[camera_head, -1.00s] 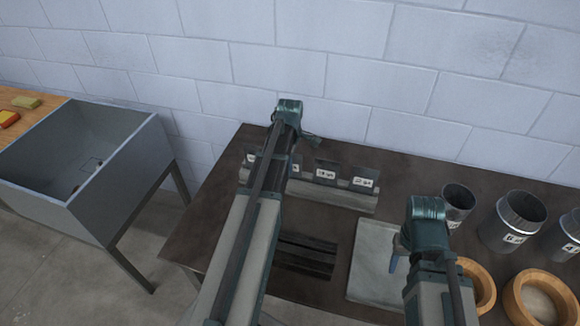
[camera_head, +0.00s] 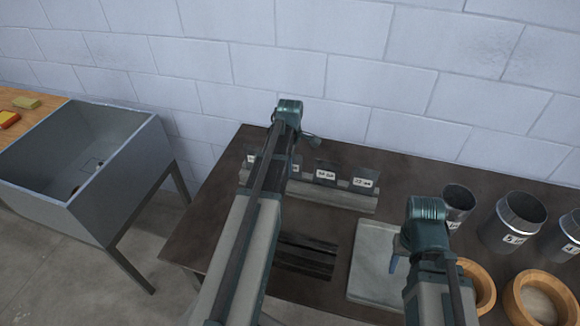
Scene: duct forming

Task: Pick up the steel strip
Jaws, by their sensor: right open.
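Several dark, thin strips (camera_head: 306,256) lie side by side on the brown table, right of my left forearm, which covers their left end. Thin dark sheets with white labels (camera_head: 326,172) stand in a grey rack (camera_head: 335,197) at the table's back. I cannot tell which of these is the steel strip. My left gripper (camera_head: 312,141) reaches over the rack's left part; its fingers are mostly hidden behind the wrist. My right gripper (camera_head: 398,245) is open, over the right side of a pale grey plate (camera_head: 374,270), apart from the strips and the rack.
Metal cylinders (camera_head: 513,222) and wooden rings (camera_head: 538,298) stand on the table's right. A grey bin on legs (camera_head: 50,190) stands left, beyond a floor gap. A block wall (camera_head: 350,60) is close behind the table (camera_head: 215,215). Bare tabletop shows left of my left arm.

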